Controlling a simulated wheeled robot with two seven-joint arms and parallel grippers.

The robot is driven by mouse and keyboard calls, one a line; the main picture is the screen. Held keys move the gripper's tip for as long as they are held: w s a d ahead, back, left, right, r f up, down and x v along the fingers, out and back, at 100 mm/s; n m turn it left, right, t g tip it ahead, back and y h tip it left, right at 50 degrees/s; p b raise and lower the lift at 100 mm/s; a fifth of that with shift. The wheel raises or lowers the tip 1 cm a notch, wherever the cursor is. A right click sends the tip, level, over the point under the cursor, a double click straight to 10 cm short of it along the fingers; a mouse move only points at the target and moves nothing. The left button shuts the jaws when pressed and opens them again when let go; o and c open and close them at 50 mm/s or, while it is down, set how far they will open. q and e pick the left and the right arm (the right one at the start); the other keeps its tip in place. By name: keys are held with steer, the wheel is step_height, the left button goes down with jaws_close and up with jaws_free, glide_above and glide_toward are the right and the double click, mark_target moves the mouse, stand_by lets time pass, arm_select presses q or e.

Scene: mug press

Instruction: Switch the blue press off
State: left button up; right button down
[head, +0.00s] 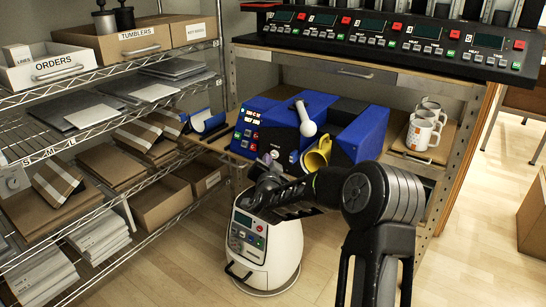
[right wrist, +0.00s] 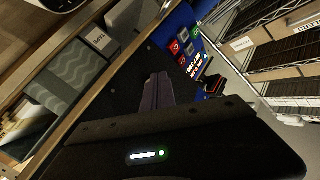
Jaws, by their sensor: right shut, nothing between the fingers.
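The blue press (head: 355,135) stands on the bench, with a dark control panel (head: 247,131) of coloured buttons and lit displays on its left. A lever with a white knob (head: 307,129) rises in front, and a yellow mug (head: 316,157) sits at the press. My right gripper (head: 268,163) is shut and empty, low in front of the press near the panel. In the right wrist view its fingers (right wrist: 157,91) point towards the panel's red button (right wrist: 174,47) and green keys; contact cannot be told. The switch's state is unclear. My left gripper is not in view.
White mugs (head: 424,127) stand right of the press. A black row of control units (head: 400,40) runs above. Wire shelves (head: 110,75) with boxes line the left. A white rounded unit (head: 262,262) stands below my right arm.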

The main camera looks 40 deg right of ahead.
steer(key=shift+w+d, duration=0.15)
steer(key=shift+d, duration=0.35)
stand_by(0.7)
steer(key=shift+a, duration=0.1)
steer(key=shift+s+a+b, duration=0.3)
steer(key=shift+a+b, duration=0.05)
steer(key=shift+a, duration=0.45)
steer(key=s+a, duration=0.1)
steer(key=a, duration=0.4)
steer(key=shift+s+a, duration=0.35)
steer(key=shift+a, duration=0.05)
